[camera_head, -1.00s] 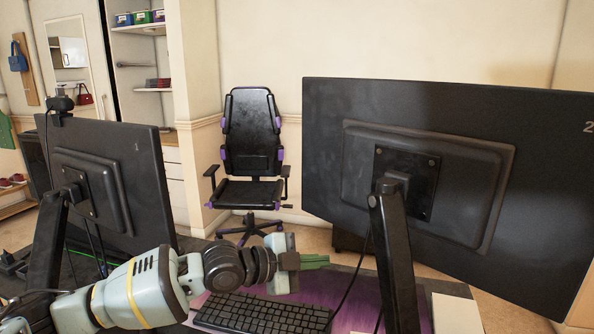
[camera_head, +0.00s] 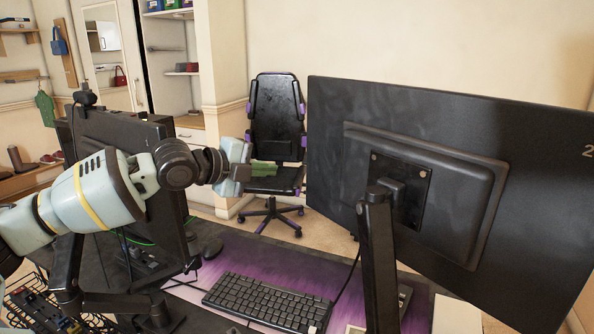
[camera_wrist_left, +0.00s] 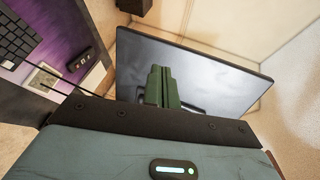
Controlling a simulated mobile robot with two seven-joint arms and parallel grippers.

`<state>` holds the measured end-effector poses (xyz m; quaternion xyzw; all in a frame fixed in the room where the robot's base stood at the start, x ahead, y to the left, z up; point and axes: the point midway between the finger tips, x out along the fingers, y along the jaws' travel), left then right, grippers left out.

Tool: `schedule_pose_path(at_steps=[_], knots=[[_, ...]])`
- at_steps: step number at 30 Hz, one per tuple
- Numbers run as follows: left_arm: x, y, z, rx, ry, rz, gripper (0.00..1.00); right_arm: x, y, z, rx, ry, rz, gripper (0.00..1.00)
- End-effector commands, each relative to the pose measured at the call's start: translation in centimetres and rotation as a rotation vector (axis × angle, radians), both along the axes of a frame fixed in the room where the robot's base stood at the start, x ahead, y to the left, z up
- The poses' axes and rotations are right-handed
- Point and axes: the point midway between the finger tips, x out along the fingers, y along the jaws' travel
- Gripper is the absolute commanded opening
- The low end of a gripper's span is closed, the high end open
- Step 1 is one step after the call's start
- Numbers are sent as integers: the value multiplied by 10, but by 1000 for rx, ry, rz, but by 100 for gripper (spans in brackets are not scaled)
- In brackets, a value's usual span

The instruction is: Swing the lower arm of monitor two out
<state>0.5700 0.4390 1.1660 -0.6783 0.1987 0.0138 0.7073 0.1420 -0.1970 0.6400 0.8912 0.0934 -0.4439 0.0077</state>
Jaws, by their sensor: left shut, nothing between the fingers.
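Monitor two (camera_head: 540,170), the black panel marked "2", shows its back on the right of the head view. Its mount plate (camera_head: 405,195) joins a black arm (camera_head: 380,265) that runs down out of the frame; the lower arm's joint with the desk is not visible. My left gripper (camera_head: 263,168), with green fingers, is shut and empty. It is raised above the desk, left of monitor two in the picture and apart from it. In the left wrist view, its shut fingers (camera_wrist_left: 160,88) overlap a black monitor panel (camera_wrist_left: 215,75). My right gripper is not in view.
The other monitor (camera_head: 120,135) stands at left, partly behind my left arm; its black arm (camera_head: 68,275) rises from the desk. A keyboard (camera_head: 265,302) lies on the purple mat (camera_head: 235,258). A chair (camera_head: 278,120) stands beyond. Cables and a wire basket are at lower left.

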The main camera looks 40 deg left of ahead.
Motion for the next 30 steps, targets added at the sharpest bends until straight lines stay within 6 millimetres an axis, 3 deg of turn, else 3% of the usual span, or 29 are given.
schedule_pose_path(at_steps=[18, 30], knots=[[74, -22, -23, -4, -2, -2, 0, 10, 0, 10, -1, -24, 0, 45], [85, -24, -27, -1, -1, -1, 0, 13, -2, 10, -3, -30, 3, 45]])
